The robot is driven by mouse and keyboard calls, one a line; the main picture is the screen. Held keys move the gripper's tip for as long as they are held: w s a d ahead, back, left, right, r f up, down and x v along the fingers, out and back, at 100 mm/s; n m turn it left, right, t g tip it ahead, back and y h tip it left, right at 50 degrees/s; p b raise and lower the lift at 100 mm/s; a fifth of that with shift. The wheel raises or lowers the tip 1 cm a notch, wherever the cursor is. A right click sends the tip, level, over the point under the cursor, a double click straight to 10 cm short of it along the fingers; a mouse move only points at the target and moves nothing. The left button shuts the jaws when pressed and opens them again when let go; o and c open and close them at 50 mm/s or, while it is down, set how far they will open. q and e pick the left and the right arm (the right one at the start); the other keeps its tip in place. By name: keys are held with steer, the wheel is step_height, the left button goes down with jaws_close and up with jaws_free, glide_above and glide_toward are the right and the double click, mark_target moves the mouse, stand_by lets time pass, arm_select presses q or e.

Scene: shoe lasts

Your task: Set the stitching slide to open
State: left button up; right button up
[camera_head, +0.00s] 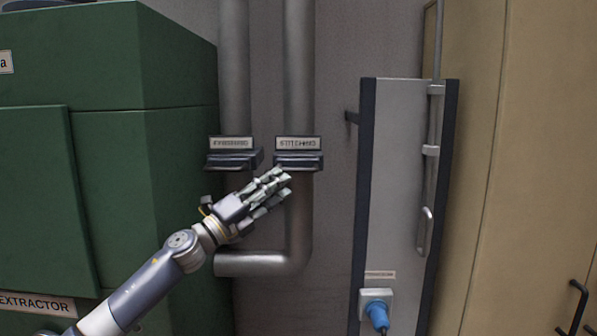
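The stitching slide (298,161) is a dark flat handle on the right-hand vertical pipe, under a label that reads as stitching (298,143). My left gripper (284,184) reaches up from the lower left, with its fingertips just below and in front of the slide's left part. The fingers look spread apart with nothing between them. I cannot tell whether a fingertip touches the slide. My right gripper is not in view.
A similar dark slide (234,160) with its own label sits on the left pipe. A green extractor cabinet (110,150) fills the left. A grey panel (393,190) with a blue plug (377,312) stands right of the pipes, beside a tan cabinet (530,150).

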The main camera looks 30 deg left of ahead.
mark_target(296, 172)
arm_select(q)
steer(key=shift+w+d+r+p, duration=0.1)
steer(key=shift+w+r+p, duration=0.35)
steer(key=shift+w, duration=0.05)
steer(key=p+x, duration=0.3)
steer(key=x, duration=0.1)
steer(key=shift+w+d, duration=0.15)
steer(key=shift+w, duration=0.05)
steer(key=shift+p+x, duration=0.3)
steer(key=shift+x, duration=0.65)
steer(key=shift+f, duration=0.2)
jaws_close()
